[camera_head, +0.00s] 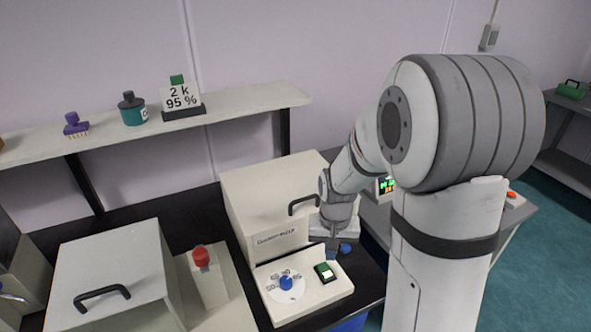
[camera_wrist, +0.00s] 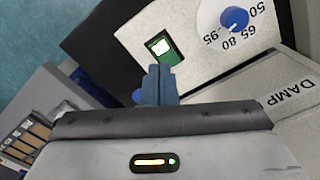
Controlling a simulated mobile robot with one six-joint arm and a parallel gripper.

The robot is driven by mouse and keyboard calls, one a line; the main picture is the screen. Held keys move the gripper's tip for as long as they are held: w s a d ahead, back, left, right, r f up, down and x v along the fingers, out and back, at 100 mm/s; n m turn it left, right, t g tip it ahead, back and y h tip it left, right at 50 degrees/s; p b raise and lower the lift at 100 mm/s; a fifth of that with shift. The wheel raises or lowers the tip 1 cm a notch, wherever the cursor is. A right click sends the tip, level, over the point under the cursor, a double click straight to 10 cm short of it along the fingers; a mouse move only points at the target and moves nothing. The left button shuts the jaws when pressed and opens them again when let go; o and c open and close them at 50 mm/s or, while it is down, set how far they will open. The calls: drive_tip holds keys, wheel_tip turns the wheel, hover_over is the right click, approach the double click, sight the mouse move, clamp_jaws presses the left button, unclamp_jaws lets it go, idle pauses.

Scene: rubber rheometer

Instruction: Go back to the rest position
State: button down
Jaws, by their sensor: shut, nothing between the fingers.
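My gripper (camera_head: 333,244) is shut and empty. In the head view it points down at the right front of a cream machine with a black handle, beside its control panel. The panel carries a blue dial (camera_head: 286,283) and a green-and-white switch (camera_head: 325,272). In the wrist view, my closed fingers (camera_wrist: 159,84) are near the green switch (camera_wrist: 161,46), and the blue dial (camera_wrist: 235,19) is at the upper right. A small blue knob (camera_head: 345,248) is right beside my fingertips; I cannot tell whether they touch it.
A shelf (camera_head: 238,104) behind holds a brush, a teal bottle (camera_head: 133,109) and a sign (camera_head: 182,97). Teal floor (camera_head: 540,235) is clear at right.

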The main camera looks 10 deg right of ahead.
drive_tip(key=s+r+n+t, duration=0.2)
drive_tip(key=s+r+t, duration=0.1)
drive_tip(key=s+r, duration=1.1)
drive_tip(key=shift+r, duration=0.3)
